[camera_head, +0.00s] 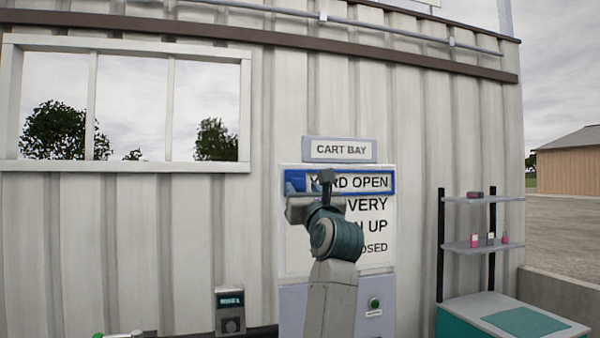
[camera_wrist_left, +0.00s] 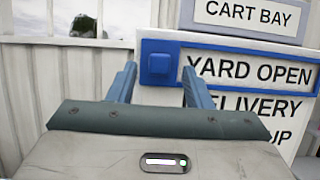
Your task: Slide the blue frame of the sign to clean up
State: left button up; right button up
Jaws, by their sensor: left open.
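The white sign (camera_head: 377,226) on the wall lists several lines of black text. Its blue frame (camera_head: 392,182) surrounds the top line, YARD OPEN, and also shows in the left wrist view (camera_wrist_left: 236,52). A square blue knob (camera_wrist_left: 159,63) sits at the frame's left end. My left gripper (camera_head: 308,186) is in front of the frame's left end. In the left wrist view its fingers (camera_wrist_left: 160,82) are open, spread either side of the knob and slightly below it; contact cannot be told. My arm hides part of the lower lines. My right gripper is not in view.
A CART BAY plate (camera_head: 340,149) is above the sign. A grey panel with a green button (camera_head: 374,303) is below. A small display box (camera_head: 230,310) is at lower left. Shelves (camera_head: 472,245) with small items and a teal-topped bench (camera_head: 522,321) stand at right.

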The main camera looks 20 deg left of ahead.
aim_at(300, 184)
pick_arm(q)
jog(key=p+x, duration=0.1)
jog(key=x, duration=0.2)
jog(key=shift+w+a, duration=0.1)
jog(key=shift+a, duration=0.05)
